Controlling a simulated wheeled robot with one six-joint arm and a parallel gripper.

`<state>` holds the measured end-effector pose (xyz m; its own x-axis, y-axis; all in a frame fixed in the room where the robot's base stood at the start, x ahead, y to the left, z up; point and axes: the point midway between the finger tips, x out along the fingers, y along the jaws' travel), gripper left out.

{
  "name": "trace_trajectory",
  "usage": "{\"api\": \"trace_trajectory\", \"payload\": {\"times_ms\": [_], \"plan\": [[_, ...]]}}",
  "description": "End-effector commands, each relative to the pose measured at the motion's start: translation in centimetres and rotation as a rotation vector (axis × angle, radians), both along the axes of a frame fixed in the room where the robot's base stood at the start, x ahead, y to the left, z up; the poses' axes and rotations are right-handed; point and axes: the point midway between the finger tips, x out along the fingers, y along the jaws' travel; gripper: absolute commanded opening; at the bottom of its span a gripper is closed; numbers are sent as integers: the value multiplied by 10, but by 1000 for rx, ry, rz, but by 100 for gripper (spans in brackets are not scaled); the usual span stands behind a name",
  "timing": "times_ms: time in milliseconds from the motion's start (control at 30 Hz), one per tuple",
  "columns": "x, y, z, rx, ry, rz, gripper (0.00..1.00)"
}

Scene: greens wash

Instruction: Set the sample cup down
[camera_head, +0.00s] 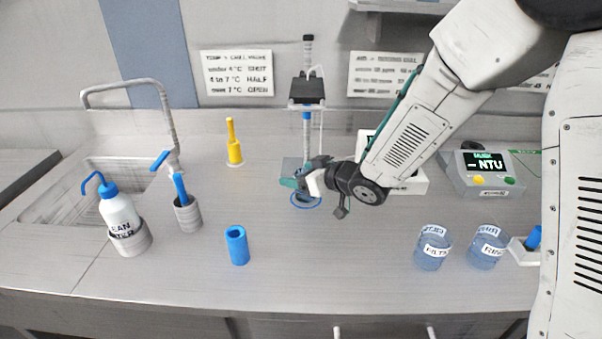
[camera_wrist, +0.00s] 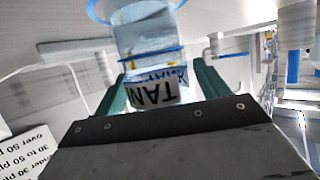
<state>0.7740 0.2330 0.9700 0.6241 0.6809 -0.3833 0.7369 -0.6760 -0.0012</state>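The clear sample cup (camera_wrist: 150,40) shows in the wrist view, with blue bands and a white label with black letters, partly cut off by the gripper body. My gripper (camera_wrist: 160,82) has one teal finger on each side of it and appears shut on it. In the head view my gripper (camera_head: 297,184) is low at the foot of the probe stand (camera_head: 307,90). A blue ring (camera_head: 305,204) shows just below the fingers. The cup is mostly hidden there, and I cannot tell whether its base touches the surface.
A yellow tool (camera_head: 234,145) and a blue cylinder (camera_head: 237,246) stand left of the gripper. The wash bottle (camera_head: 120,213) and sink are farther left. Two labelled jars (camera_head: 432,252) (camera_head: 487,250) and the NTU meter (camera_head: 487,172) are right. The front middle counter is clear.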

Motion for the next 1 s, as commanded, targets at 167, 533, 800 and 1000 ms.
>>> {"api": "trace_trajectory", "payload": {"times_ms": [167, 533, 800, 1000], "plan": [[0, 1, 0, 0, 0, 1, 73], [-20, -22, 17, -1, -2, 0, 73], [-56, -61, 39, -1, -4, -2, 73], [-71, -77, 48, 0, -1, 0, 73]]}}
